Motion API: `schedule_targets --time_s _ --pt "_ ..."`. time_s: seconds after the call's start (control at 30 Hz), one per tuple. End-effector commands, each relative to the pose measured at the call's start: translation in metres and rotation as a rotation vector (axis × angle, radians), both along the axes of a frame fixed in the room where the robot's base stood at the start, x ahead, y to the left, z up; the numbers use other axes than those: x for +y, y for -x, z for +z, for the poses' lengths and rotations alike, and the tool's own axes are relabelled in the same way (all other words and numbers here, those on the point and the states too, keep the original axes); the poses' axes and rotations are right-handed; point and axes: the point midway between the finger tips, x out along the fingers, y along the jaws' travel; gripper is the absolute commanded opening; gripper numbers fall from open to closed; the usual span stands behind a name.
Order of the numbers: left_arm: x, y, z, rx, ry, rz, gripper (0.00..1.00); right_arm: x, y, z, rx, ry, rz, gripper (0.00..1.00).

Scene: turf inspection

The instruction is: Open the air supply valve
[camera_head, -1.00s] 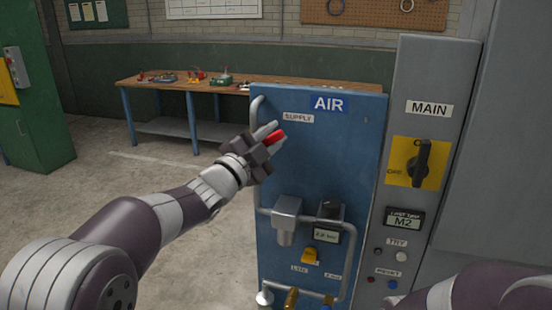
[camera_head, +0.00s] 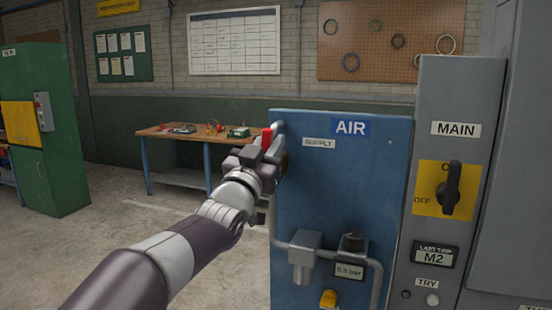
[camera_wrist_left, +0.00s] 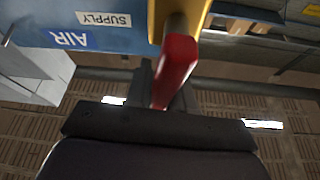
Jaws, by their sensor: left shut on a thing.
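The air supply valve's red handle (camera_head: 266,138) stands nearly upright by the pipe at the upper left of the blue AIR panel (camera_head: 345,195), left of the SUPPLY label (camera_head: 319,143). My left gripper (camera_head: 268,154) is shut on this handle, its arm coming from lower left. In the left wrist view the red handle (camera_wrist_left: 177,62) runs down between the fingers (camera_wrist_left: 160,88), and the SUPPLY label (camera_wrist_left: 104,19) appears upside down. The valve body is mostly hidden by the gripper in the head view. My right gripper is out of view.
A small display (camera_head: 349,270) on the panel reads about 5.5 bar. A grey cabinet with a black MAIN switch (camera_head: 449,188) stands right of the panel. A workbench (camera_head: 172,137) and a green cabinet (camera_head: 60,150) stand behind, with open floor between.

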Motion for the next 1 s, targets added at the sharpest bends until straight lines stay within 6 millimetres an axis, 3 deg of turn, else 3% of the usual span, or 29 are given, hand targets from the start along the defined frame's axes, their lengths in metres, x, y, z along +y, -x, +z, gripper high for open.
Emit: schedule_targets --time_s 0.03,0.83,0.87,0.9,1.0 --pt "0.0001 -0.0039 -0.0148 0.031 0.017 0.001 0.00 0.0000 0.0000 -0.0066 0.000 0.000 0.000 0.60" --pt "0.0055 -0.0061 -0.0120 0.065 0.115 0.001 0.00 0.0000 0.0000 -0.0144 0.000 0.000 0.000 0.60" --pt "0.0055 -0.0061 -0.0119 0.065 0.115 0.001 0.34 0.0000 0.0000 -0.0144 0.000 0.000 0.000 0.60" --pt "0.0055 -0.0057 -0.0108 0.063 0.115 0.001 0.45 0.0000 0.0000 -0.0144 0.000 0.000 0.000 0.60" --pt "0.0058 -0.0048 -0.0080 0.057 0.116 0.001 0.45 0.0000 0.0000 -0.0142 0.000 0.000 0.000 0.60"
